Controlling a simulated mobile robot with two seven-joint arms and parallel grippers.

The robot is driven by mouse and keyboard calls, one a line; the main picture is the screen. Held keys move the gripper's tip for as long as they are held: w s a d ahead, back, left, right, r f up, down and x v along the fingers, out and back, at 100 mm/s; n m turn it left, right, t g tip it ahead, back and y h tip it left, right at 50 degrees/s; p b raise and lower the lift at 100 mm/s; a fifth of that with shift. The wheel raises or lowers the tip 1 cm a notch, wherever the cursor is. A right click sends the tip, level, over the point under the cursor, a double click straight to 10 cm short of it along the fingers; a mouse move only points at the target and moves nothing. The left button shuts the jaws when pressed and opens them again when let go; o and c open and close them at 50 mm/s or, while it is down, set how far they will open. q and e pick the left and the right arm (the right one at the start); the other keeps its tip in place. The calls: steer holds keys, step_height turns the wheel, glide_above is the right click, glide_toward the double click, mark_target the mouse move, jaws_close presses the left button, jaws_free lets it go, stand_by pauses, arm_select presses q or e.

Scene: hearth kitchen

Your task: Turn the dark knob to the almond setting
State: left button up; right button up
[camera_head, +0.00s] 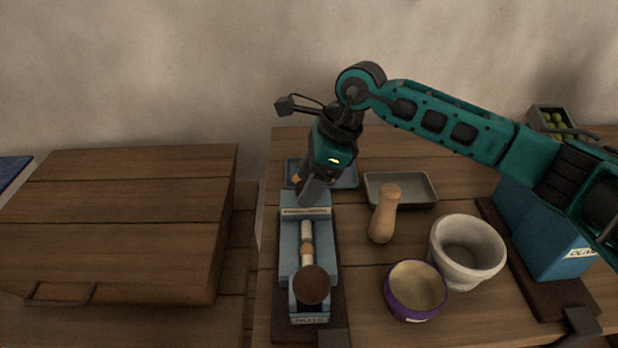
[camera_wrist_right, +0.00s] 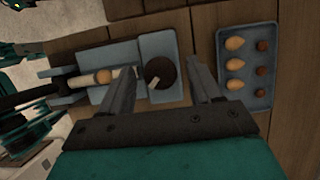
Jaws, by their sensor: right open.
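The dark round knob (camera_wrist_right: 160,73) sits on the blue-grey nut device (camera_wrist_right: 185,50) in the right wrist view, with a pale mark on its face. My right gripper (camera_wrist_right: 162,67) is open, with one finger on each side of the knob in that view. I cannot tell whether the fingers touch it. In the head view my right gripper (camera_head: 308,192) points down at the far end of the device (camera_head: 290,245) and hides the knob. No setting marks are readable. My left gripper is not seen.
A blue tray (camera_wrist_right: 262,96) of nuts lies beside the device. A wooden pestle (camera_head: 384,215), a grey tray (camera_head: 428,204), a stone mortar (camera_head: 490,246) and a purple bowl (camera_head: 389,300) stand to the right. A brown ball (camera_head: 312,284) tops the device's near end.

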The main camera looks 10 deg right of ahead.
steer(key=shift+c, duration=0.3)
steer(key=c, duration=1)
steer(key=shift+o, duration=0.2)
